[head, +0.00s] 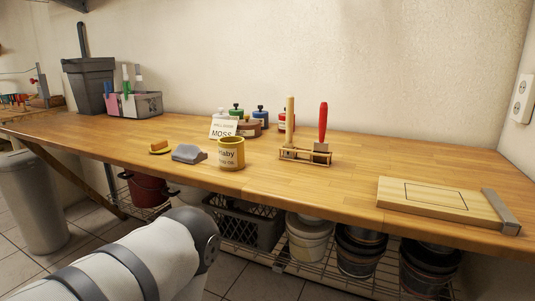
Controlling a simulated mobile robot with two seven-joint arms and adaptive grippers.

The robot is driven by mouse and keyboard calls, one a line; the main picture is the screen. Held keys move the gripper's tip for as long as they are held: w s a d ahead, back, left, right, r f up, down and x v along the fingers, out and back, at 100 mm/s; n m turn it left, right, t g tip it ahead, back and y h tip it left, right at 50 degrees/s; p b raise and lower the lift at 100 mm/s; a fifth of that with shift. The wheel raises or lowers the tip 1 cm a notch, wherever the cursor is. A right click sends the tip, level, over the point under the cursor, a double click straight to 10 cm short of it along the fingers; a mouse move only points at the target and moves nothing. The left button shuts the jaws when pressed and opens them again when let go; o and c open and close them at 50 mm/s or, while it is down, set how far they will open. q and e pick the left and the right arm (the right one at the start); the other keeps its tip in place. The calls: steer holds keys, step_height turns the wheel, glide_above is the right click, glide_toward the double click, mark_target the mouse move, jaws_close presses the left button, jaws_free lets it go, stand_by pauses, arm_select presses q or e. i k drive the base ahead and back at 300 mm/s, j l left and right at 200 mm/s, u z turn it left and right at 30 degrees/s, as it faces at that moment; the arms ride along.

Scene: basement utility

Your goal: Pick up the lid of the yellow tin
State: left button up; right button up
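A yellow tin (231,154) with dark lettering stands upright near the front edge of the wooden workbench, left of its middle. Its top looks open, and I cannot make out a lid on it. A small flat yellow-and-brown piece (160,147) lies on the bench further left; I cannot tell whether it is a lid, a sponge or a brush. A grey block (188,153) lies between that piece and the tin. A white arm link of mine shows at the lower left, below the bench. Neither gripper is in view.
Behind the tin stand a white card (223,128) and several small knobbed containers, including a green one (236,113) and a blue one (261,115). A wooden rack (304,156) holds upright tools to the right. A board (440,198) lies far right. Bench between rack and board is clear.

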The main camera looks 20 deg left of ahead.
mark_target(162, 146)
steer(key=u, duration=1.45)
steer(key=i+j+z, duration=0.4)
steer(key=j+z, duration=0.15)
steer(key=i+j+z, duration=0.25)
steer(key=j, duration=0.25)
steer(key=j+z, duration=0.25)
steer(key=j, duration=0.15)
